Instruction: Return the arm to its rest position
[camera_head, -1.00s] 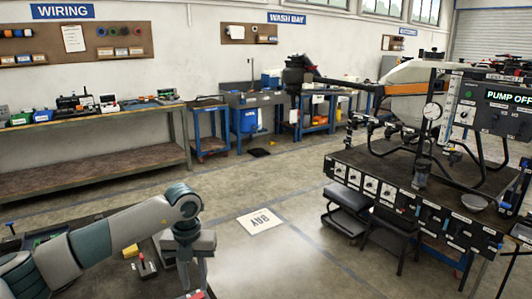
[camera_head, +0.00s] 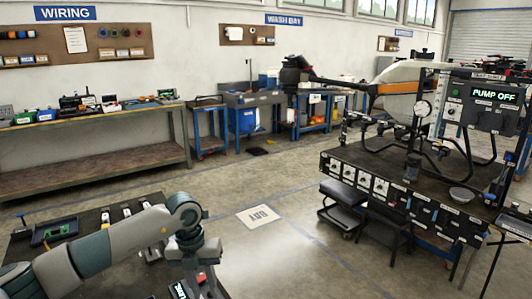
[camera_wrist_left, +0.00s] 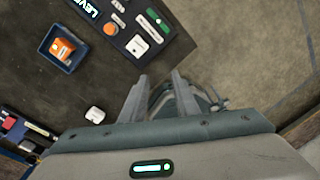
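My left arm (camera_head: 110,245) comes in from the left over the dark near bench, and its wrist hangs downward near the bench's right edge. My left gripper (camera_head: 205,290) is at the bottom of the head view, where its fingertips are hard to make out. In the left wrist view its two fingers (camera_wrist_left: 160,88) stand apart with a gap between them. I see nothing clasped in them. Grey metal parts show behind the fingers, and I cannot tell what they are. My right gripper is not in view.
The near bench (camera_wrist_left: 110,75) holds a dark control box (camera_wrist_left: 130,25), a blue bin with an orange item (camera_wrist_left: 62,48) and a white piece (camera_wrist_left: 95,115). A drone (camera_head: 410,85) stands on a bench at the right. Open floor (camera_head: 300,260) lies between.

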